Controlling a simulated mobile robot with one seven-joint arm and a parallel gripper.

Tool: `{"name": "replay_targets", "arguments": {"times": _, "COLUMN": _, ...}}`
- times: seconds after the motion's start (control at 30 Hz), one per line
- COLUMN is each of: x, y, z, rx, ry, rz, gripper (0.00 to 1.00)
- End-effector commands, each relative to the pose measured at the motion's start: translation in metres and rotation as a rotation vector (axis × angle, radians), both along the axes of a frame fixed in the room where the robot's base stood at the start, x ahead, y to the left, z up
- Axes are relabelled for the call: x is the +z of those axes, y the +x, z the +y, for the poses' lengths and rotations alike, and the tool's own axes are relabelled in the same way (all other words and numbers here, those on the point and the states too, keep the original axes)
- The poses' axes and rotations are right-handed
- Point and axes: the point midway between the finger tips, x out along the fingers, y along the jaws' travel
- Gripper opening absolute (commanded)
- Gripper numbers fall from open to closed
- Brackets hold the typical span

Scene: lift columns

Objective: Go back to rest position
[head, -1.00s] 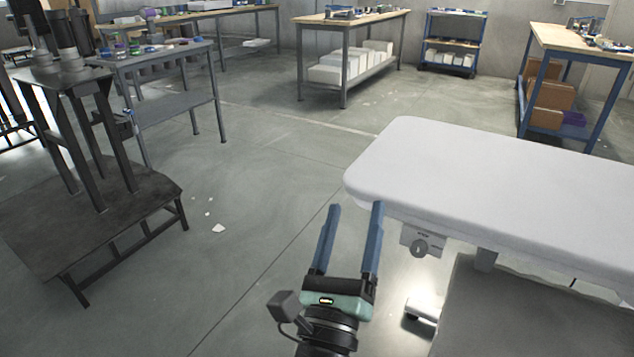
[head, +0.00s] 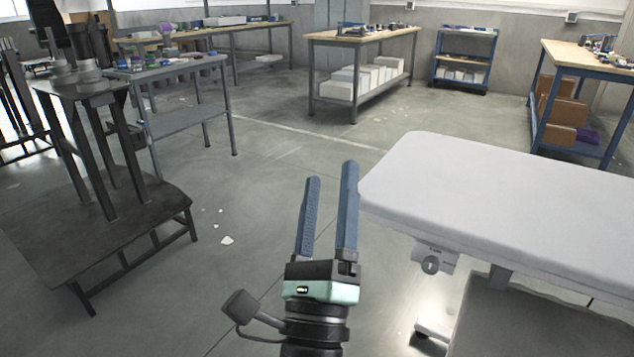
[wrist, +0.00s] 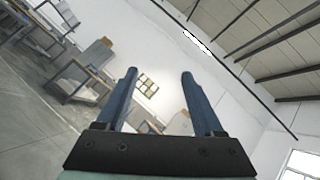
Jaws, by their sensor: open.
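My gripper (head: 331,172) has two long blue fingers and a teal and black body. In the head view it stands at the lower middle, fingers pointing up and away, held over the open floor just left of the white lift table. The fingers are apart with nothing between them. In the wrist view the gripper (wrist: 158,75) is also empty, tilted up toward a wall, the ceiling and workbenches.
A white padded lift table (head: 520,200) is close on the right, near the fingers. A dark metal stand (head: 110,225) is at the left. Workbenches (head: 365,38), a blue shelf cart (head: 465,58) and a blue-framed bench (head: 590,62) are farther back.

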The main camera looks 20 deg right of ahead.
Motion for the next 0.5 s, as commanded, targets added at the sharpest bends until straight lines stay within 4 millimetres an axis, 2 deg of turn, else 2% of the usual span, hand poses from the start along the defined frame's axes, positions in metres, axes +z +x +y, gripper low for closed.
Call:
{"name": "replay_targets", "arguments": {"times": 0.13, "x": 0.003, "y": 0.000, "z": 0.002, "rx": -0.002, "ry": -0.013, "rz": -0.001, "gripper": 0.69}}
{"name": "replay_targets", "arguments": {"times": 0.23, "x": 0.024, "y": -0.002, "z": 0.015, "rx": -0.017, "ry": -0.109, "rz": -0.009, "gripper": 0.69}}
{"name": "replay_targets", "arguments": {"times": 0.27, "x": 0.035, "y": -0.003, "z": 0.023, "rx": -0.027, "ry": -0.162, "rz": -0.011, "gripper": 0.69}}
{"name": "replay_targets", "arguments": {"times": 0.37, "x": 0.084, "y": -0.012, "z": 0.059, "rx": -0.107, "ry": -0.429, "rz": -0.024, "gripper": 0.69}}
{"name": "replay_targets", "arguments": {"times": 0.4, "x": 0.105, "y": -0.018, "z": 0.076, "rx": -0.162, "ry": -0.562, "rz": -0.028, "gripper": 0.69}}
{"name": "replay_targets", "arguments": {"times": 0.5, "x": 0.150, "y": -0.034, "z": 0.113, "rx": -0.346, "ry": -0.890, "rz": -0.023, "gripper": 0.69}}
